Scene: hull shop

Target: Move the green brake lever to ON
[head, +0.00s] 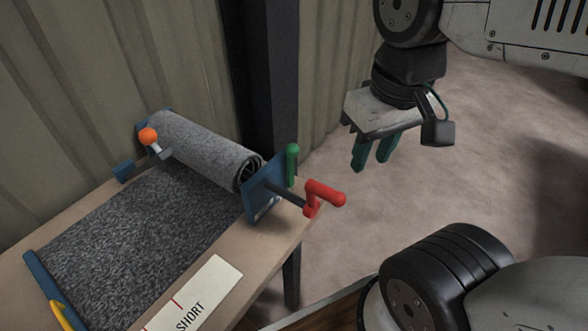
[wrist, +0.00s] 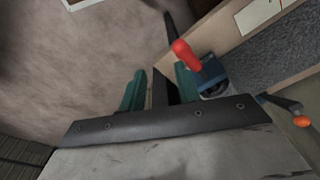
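The green brake lever (head: 292,165) stands upright on the outer face of a blue end plate (head: 262,191), at the near end of the grey roll. In the head view my gripper (head: 372,158) hangs in the air to the right of the lever, clearly apart from it. Its two teal fingers point down with a gap between them, and nothing is held. In the wrist view my gripper (wrist: 159,86) also shows its fingers apart; I cannot make out the green lever there. I cannot read an ON mark.
A red crank handle (head: 325,196) sticks out just right of the lever; it also shows in the wrist view (wrist: 186,55). The grey roll (head: 205,147) lies on a bench (head: 268,236). An orange-knobbed lever (head: 149,137) is at the far end. Open floor lies right of the bench.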

